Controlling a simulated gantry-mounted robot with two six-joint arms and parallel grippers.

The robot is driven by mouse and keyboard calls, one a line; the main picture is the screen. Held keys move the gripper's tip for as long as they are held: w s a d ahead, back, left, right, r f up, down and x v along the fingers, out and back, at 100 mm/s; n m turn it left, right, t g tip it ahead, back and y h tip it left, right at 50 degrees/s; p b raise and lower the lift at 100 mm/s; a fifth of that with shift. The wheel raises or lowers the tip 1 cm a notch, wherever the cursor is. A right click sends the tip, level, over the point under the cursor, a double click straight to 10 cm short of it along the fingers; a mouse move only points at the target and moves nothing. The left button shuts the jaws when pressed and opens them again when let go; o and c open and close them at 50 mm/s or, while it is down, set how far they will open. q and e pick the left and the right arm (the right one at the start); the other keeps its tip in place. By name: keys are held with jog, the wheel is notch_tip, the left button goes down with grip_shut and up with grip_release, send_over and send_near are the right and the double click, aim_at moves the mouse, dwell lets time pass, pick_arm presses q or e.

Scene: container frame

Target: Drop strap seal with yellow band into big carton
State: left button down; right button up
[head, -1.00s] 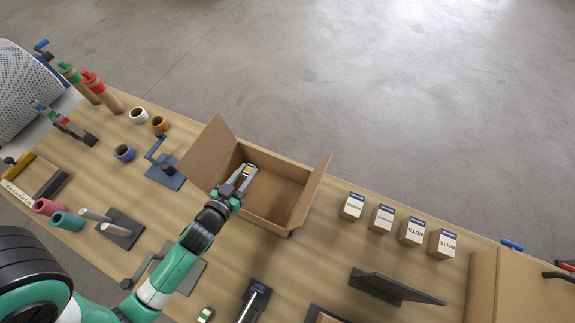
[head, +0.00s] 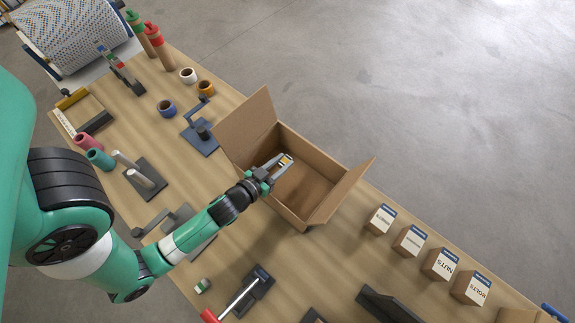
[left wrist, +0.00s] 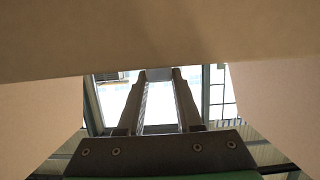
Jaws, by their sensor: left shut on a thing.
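The strap seal with the yellow band (head: 284,161) is a small light piece between the fingertips of my left gripper (head: 282,164) in the head view. The left gripper is shut on it. The big carton (head: 343,197) stands open on the bench with its flaps spread. The gripper reaches over the carton's near left side, and the seal shows against the carton's inside. How deep it hangs is hard to tell. In the left wrist view the gripper fingers (left wrist: 158,100) point away, with brown cardboard (left wrist: 150,40) close above and beside them. The seal is not clear there. My right gripper is not in view.
A blue crank tool (head: 201,135) stands left of the carton, near tape rolls (head: 167,108). Several small labelled boxes (head: 410,240) stand in a row to the right.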

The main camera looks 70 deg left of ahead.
pick_arm(q)
jog(key=c, duration=0.5)
grip_release()
jog(key=b+v, duration=0.1)
jog(key=v, duration=0.2)
jog(key=b+v, duration=0.2)
jog(key=v, duration=0.1)
jog(key=b+v, duration=0.2)
jog(key=v, duration=0.1)
jog(key=shift+d+f, duration=0.15)
jog(key=shift+f, duration=0.25)
jog(key=shift+s+d+r+b, duration=0.25)
jog(key=shift+s+r+b, duration=0.2)
jog(key=shift+s, duration=0.1)
jog(key=shift+s+d+r+b, duration=0.2)
jog(key=shift+s+r+b, duration=0.2)
jog(key=shift+s+b, duration=0.1)
